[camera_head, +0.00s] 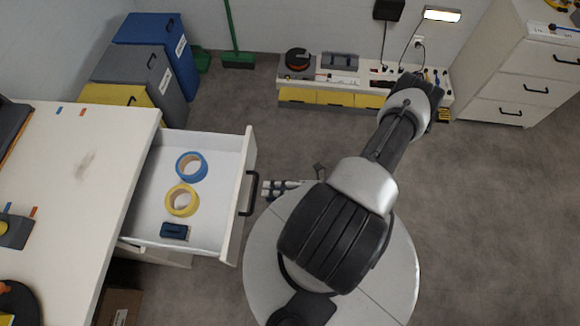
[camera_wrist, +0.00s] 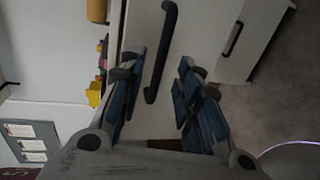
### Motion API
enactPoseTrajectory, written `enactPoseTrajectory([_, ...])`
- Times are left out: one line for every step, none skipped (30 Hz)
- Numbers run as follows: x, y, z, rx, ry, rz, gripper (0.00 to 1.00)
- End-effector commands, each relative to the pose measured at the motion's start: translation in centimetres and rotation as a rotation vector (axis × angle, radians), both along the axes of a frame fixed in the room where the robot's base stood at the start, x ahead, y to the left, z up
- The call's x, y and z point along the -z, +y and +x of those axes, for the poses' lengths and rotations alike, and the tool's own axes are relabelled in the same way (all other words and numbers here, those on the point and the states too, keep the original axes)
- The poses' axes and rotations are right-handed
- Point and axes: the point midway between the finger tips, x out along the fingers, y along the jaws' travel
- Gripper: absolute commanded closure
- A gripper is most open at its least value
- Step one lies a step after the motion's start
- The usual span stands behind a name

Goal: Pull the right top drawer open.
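The drawer (camera_head: 240,205) of the white workbench at left stands pulled out in the head view, with its inside showing. Its black handle (camera_head: 254,190) is on the front; the handle also shows in the wrist view (camera_wrist: 160,50). My gripper (camera_head: 268,188) is in front of the handle, partly hidden by my arm. In the wrist view my gripper (camera_wrist: 160,70) is open, with the handle showing between the two blue-padded fingers. Neither finger visibly closes on it; contact is unclear.
The drawer holds a blue tape roll (camera_head: 191,167), a yellow tape roll (camera_head: 182,200) and a dark block (camera_head: 174,231). A lower handle (camera_wrist: 233,38) shows in the wrist view. Bins (camera_head: 140,75) stand behind the workbench. A drawer cabinet (camera_head: 520,85) is far right. Floor at right is clear.

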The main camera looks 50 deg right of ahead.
Motion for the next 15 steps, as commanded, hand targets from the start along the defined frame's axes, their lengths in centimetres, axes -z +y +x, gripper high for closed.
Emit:
enactPoseTrajectory([-0.2,-0.7,-0.8,0.007,0.001,-0.004,0.69])
enactPoseTrajectory([-0.3,-1.1,-1.2,0.006,0.0,-0.004,0.69])
enactPoseTrajectory([-0.4,-1.5,-1.8,0.006,0.0,-0.003,0.69])
enactPoseTrajectory([-0.5,-1.7,-2.2,0.006,0.001,-0.004,0.69])
enactPoseTrajectory([-0.6,-2.0,-2.5,0.005,0.0,-0.003,0.69])
enactPoseTrajectory([-0.7,-2.3,-3.0,0.004,0.001,-0.003,0.69])
enactPoseTrajectory([-0.8,-2.5,-3.2,0.004,0.0,-0.002,0.69])
enactPoseTrajectory([-0.9,-2.6,-3.5,0.004,0.0,-0.002,0.69])
enactPoseTrajectory([-1.0,-2.8,-3.8,0.002,0.001,-0.001,0.69])
enactPoseTrajectory([-1.0,-2.9,-3.9,0.002,0.001,-0.001,0.69])
enactPoseTrajectory([-1.0,-3.0,-4.1,0.002,0.001,-0.001,0.69])
enactPoseTrajectory([-1.1,-3.0,-4.2,0.001,0.001,-0.001,0.69])
enactPoseTrajectory([-1.1,-3.1,-4.3,0.0,0.001,-0.001,0.69])
enactPoseTrajectory([-1.1,-3.1,-4.3,-0.001,0.001,0.0,0.69])
enactPoseTrajectory([-1.1,-3.1,-4.3,-0.001,0.001,0.0,0.69])
